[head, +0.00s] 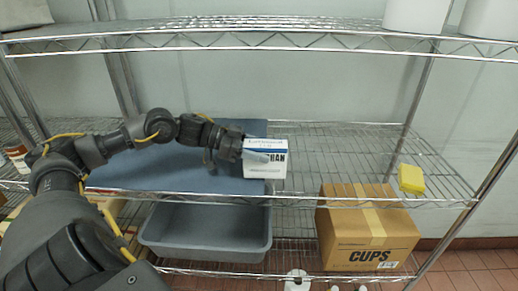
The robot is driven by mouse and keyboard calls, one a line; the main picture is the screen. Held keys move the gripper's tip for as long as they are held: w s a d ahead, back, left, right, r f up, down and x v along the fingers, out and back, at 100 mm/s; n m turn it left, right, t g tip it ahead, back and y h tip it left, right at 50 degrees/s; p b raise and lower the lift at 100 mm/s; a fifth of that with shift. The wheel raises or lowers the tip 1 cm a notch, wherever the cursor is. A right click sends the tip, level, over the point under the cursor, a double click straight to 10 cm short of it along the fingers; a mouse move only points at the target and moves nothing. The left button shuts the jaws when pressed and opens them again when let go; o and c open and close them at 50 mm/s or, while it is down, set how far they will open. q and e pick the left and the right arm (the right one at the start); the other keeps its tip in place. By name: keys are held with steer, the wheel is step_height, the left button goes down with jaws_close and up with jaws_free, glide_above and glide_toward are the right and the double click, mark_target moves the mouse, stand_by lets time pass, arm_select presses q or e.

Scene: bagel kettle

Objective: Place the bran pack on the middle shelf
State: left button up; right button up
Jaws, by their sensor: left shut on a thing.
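The bran pack (272,168), a white and blue box with dark lettering, is at the middle shelf (335,150), roughly upright, near the right edge of a flat blue-grey board. My left gripper (253,155) reaches in from the left and is shut on the pack, covering part of its left side. I cannot tell whether the pack's underside touches the shelf or is slightly above it. My right gripper is not in view.
The blue-grey board (150,172) covers the left of the middle shelf. A yellow block (411,179) lies at its right end; wire shelf between is clear. Below are a grey tub (205,225) and a CUPS carton (355,235). The upper shelf (260,40) hangs above.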

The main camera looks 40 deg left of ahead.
arm_select(q)
steer(key=shift+f, duration=0.2)
steer(key=o, duration=1.3)
steer(key=shift+d, duration=0.1)
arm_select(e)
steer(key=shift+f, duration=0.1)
